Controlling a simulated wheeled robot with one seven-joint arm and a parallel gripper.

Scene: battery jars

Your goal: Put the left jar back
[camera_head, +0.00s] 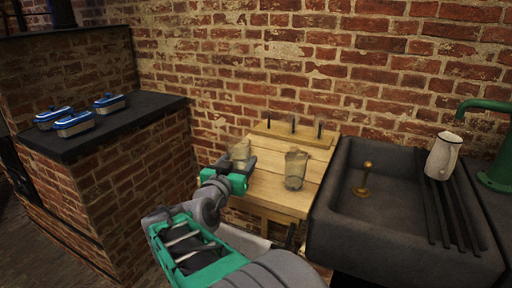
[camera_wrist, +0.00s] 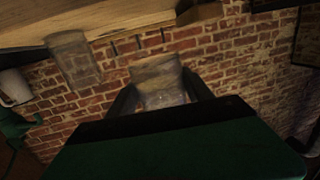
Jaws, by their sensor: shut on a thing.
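The left jar (camera_head: 240,151) is a clear glass at the left edge of the wooden table (camera_head: 270,190). My gripper (camera_head: 238,166) is shut on it, and the fingers hide its lower part. In the wrist view the same jar (camera_wrist: 158,80) sits between the two dark fingers of my gripper (camera_wrist: 163,97). A second glass jar (camera_head: 295,170) stands upright on the right part of the table, apart from my gripper; it also shows in the wrist view (camera_wrist: 73,58). I cannot tell whether the held jar touches the tabletop.
A wooden strip with several dark pegs (camera_head: 293,133) runs along the table's back by the brick wall. A dark stone sink (camera_head: 335,225) with a brass piece (camera_head: 366,180) and a white jug (camera_head: 443,157) adjoins on the right. Blue-lidded boxes (camera_head: 75,124) stand on a brick counter at left.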

